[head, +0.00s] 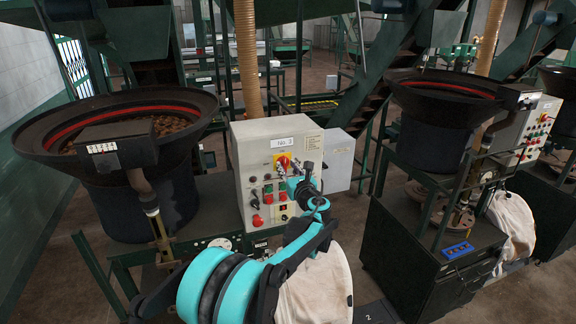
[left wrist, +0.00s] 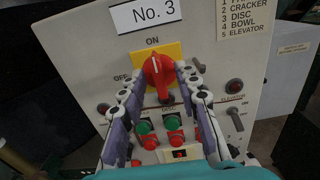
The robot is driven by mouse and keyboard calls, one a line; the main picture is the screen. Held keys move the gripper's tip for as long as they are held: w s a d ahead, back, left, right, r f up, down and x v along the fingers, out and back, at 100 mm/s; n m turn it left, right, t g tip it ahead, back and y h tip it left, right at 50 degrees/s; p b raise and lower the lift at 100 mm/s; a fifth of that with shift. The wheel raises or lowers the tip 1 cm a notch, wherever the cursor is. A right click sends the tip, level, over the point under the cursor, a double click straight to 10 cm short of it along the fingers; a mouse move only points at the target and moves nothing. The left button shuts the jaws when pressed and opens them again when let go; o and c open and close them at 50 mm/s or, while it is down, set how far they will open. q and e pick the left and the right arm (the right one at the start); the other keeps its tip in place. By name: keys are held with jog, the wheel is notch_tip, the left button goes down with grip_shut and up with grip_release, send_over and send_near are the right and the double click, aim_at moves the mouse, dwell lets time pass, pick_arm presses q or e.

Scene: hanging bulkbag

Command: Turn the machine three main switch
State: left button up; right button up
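The machine three control box (head: 255,150) stands at the middle, its front panel labelled No. 3. The main switch is a red rotary knob on a yellow plate (head: 283,160); in the left wrist view the red knob (left wrist: 158,72) has its white mark pointing roughly up, near the word ON, with OFF at the left. My left gripper (head: 299,178) is in front of the panel. In the left wrist view its fingers (left wrist: 160,84) are spread apart, with the knob showing between and just beyond the tips. Contact with the knob cannot be told. My right gripper is not in view.
Below the switch are green and red push buttons (left wrist: 173,130) and a small red rocker switch (left wrist: 180,154). A large bowl feeder (head: 118,125) stands left of the box, and another (head: 445,95) stands right. A white sack (head: 318,285) hangs below the box, beside my left arm.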

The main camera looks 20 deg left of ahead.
pick_arm(q)
jog(key=shift+a+r, duration=0.1)
jog(key=shift+a, duration=0.1)
jog(key=shift+w, duration=0.1)
grip_shut()
jog(key=n+b, duration=0.2)
jog(key=n, duration=0.1)
jog(key=shift+f, duration=0.2)
jog(key=n+b, duration=0.2)
jog(key=n, duration=0.2)
jog(key=shift+a, duration=0.15)
jog(key=n+b, duration=0.1)
jog(key=n, duration=0.1)
jog(key=n+b, duration=0.1)
jog(key=n, duration=0.2)
jog(key=shift+s+f, duration=0.1)
jog(key=shift+s, duration=0.1)
jog(key=n+b, duration=0.2)
jog(key=n, duration=0.3)
jog(key=shift+a+f+n, duration=0.1)
jog(key=shift+f+n, duration=0.05)
jog(key=shift+n, duration=0.25)
